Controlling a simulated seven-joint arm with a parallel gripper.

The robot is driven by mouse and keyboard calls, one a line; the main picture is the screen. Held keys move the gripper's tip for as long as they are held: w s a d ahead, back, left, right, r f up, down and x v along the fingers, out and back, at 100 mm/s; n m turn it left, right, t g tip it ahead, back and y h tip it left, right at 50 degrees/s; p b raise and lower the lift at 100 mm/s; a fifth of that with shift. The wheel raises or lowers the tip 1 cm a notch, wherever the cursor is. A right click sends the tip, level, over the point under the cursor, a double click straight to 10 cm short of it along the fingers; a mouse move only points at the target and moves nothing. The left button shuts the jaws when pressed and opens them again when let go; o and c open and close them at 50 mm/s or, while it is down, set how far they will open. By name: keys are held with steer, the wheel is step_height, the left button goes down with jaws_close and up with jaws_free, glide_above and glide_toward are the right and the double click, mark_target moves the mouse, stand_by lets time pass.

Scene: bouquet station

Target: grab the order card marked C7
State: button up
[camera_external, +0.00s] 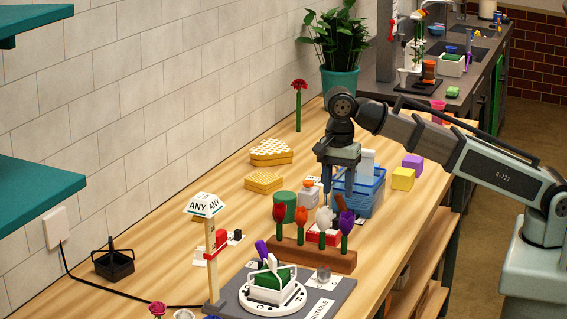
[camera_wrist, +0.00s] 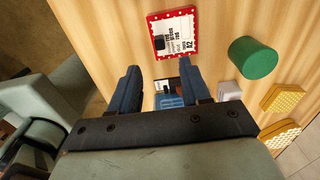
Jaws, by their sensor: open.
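A white card with a red, white-dotted border (camera_wrist: 187,24) lies flat on the table in the wrist view. A red-edged piece, probably the same card, shows partly hidden behind the tulips (camera_external: 314,237) in the external view. My gripper (camera_external: 335,197) points down above the table beside the blue basket (camera_external: 371,198). In the wrist view my gripper (camera_wrist: 160,72) is open, with nothing held between its fingers. The card appears beyond the fingertips.
A wooden block (camera_external: 312,255) holds several tulips in front of my gripper. A green cylinder (camera_wrist: 253,57) stands beside the card. Yellow blocks (camera_external: 403,179) sit right of the basket. A turntable (camera_external: 262,294) and signpost (camera_external: 211,262) stand nearer the camera.

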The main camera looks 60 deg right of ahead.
steer(key=w+d+f+m, duration=0.1)
steer(key=w+d, duration=0.3)
steer(key=n+y, duration=0.1)
steer(key=y, duration=0.4)
glide_toward(238, 230)
steer(key=x, duration=0.9)
steer(key=shift+f, duration=0.1)
jaws_close()
stand_by(0.3)
